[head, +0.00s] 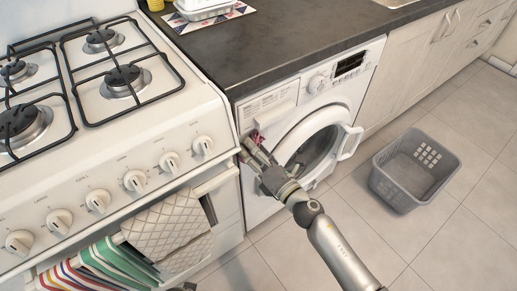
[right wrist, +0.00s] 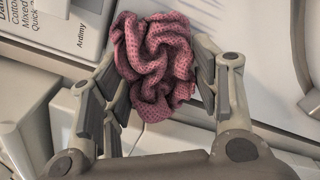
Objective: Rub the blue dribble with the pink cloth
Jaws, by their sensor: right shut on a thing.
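The pink cloth (right wrist: 155,65) is a crumpled, textured bundle between the fingers of my right gripper (right wrist: 158,85). In the head view the right gripper (head: 250,146) is at the upper left of the washing machine's front (head: 265,205), near its drawer panel. Only a small bit of the cloth (head: 256,137) shows there. The cloth is at or very close to the panel; contact cannot be told. No clear blue dribble shows; faint pale streaks lie on the white panel right of the cloth in the wrist view. A dark bit at the head view's bottom edge may be my left gripper.
The washer's round door (head: 310,150) stands open to the right of my right gripper. A white stove (head: 110,150) with knobs and hanging towels is close on the left. A dark counter (head: 270,40) is above. A grey basket (head: 415,170) stands on the tiled floor at right.

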